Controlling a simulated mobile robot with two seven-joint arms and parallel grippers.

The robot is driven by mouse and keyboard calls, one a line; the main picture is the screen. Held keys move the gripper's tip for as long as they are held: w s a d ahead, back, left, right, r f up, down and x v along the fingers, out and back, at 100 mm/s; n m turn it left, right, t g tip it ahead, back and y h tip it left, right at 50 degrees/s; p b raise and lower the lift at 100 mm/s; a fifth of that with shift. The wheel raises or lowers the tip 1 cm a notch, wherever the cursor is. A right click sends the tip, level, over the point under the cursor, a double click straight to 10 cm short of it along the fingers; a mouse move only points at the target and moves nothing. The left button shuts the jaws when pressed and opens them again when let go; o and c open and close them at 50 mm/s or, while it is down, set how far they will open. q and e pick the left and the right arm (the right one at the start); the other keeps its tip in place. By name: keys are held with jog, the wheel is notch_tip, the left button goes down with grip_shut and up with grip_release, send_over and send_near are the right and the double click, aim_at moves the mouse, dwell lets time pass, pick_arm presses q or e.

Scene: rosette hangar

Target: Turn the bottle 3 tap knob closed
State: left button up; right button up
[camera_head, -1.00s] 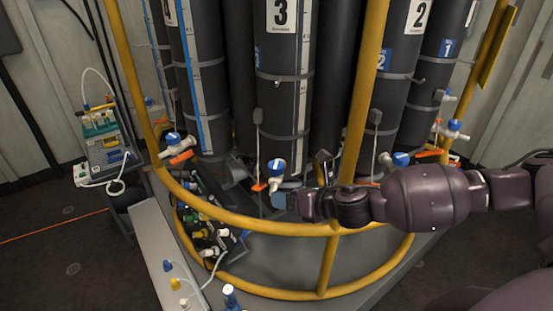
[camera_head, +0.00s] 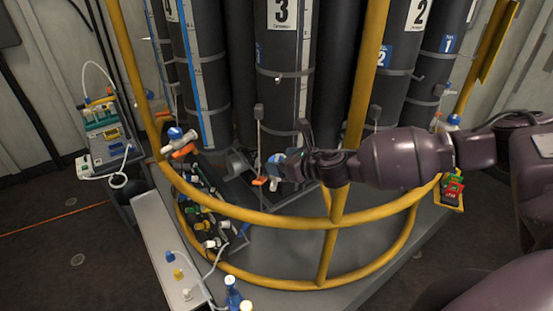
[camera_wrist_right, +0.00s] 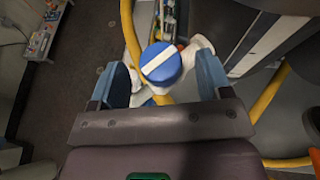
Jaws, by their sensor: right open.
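Bottle 3 (camera_head: 270,100) is a tall dark cylinder with a white "3" label. Its tap knob (camera_head: 275,160) shows low in front of it in the head view, blue and partly hidden by my right gripper (camera_head: 290,160). In the right wrist view the blue knob (camera_wrist_right: 160,63) is round, with a white bar running diagonally across its face. The white tap body (camera_wrist_right: 196,45) is behind it. My right gripper (camera_wrist_right: 163,76) is open, with one blue-grey finger on each side of the knob and visible gaps between. My left gripper is out of view.
A yellow guard rail (camera_head: 270,219) curves in front of the bottles, with a yellow post (camera_head: 362,90) near my right arm. Another blue-knobbed tap (camera_head: 178,140) is to the left. A crate of small bottles (camera_head: 205,215) stands below. An orange lever (camera_head: 260,181) is beside the knob.

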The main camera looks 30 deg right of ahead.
jog(key=shift+x, duration=1.3)
jog(key=c, duration=0.9)
